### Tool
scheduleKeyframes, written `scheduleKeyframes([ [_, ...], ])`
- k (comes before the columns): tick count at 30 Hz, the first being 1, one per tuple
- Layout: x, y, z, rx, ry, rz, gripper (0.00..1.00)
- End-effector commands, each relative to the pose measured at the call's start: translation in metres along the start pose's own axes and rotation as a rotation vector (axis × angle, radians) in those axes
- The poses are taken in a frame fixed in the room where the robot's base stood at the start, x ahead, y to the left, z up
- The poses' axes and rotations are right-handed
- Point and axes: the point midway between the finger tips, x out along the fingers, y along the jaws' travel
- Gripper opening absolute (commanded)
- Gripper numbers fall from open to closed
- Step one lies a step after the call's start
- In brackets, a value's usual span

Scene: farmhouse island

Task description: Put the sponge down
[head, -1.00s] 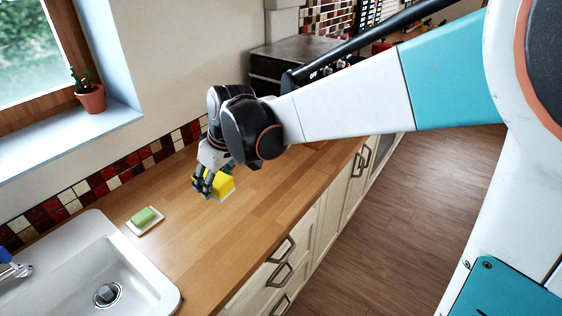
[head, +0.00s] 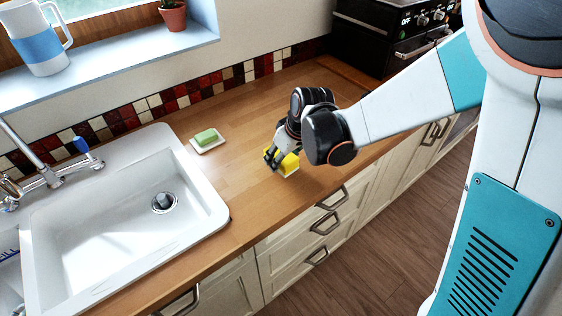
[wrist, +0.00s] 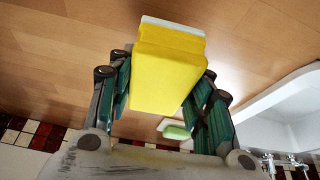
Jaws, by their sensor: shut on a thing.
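The sponge (head: 288,165) is a yellow block with a pale layer on one face. It is at the worktop between the sink and the stove. In the wrist view the sponge (wrist: 165,75) sits between the two fingers of my gripper (wrist: 168,98), which is shut on it. My gripper also shows in the head view (head: 276,160), with the fingers partly hiding the sponge. The wooden worktop (head: 250,205) lies beneath it. I cannot tell whether the sponge touches the wood or is held just above it.
A green soap bar (head: 206,137) on a white dish (head: 209,146) lies left of my gripper. The white sink (head: 100,240) and its tap (head: 48,165) are further left. A tiled wall strip runs behind. Bare worktop surrounds the sponge; drawer fronts (head: 325,220) drop below the front edge.

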Motion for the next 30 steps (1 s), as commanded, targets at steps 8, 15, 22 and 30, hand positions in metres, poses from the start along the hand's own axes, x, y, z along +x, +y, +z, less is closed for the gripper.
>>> scheduleKeyframes([
  [8, 0.023, 0.0, 0.009, 0.0, 0.0, 0.0, 0.24],
  [15, 0.025, 0.0, 0.01, 0.0, 0.0, 0.0, 0.24],
  [22, 0.031, 0.0, 0.013, 0.0, 0.0, 0.0, 0.24],
  [30, 0.034, 0.0, 0.015, 0.0, -0.004, -0.001, 0.55],
])
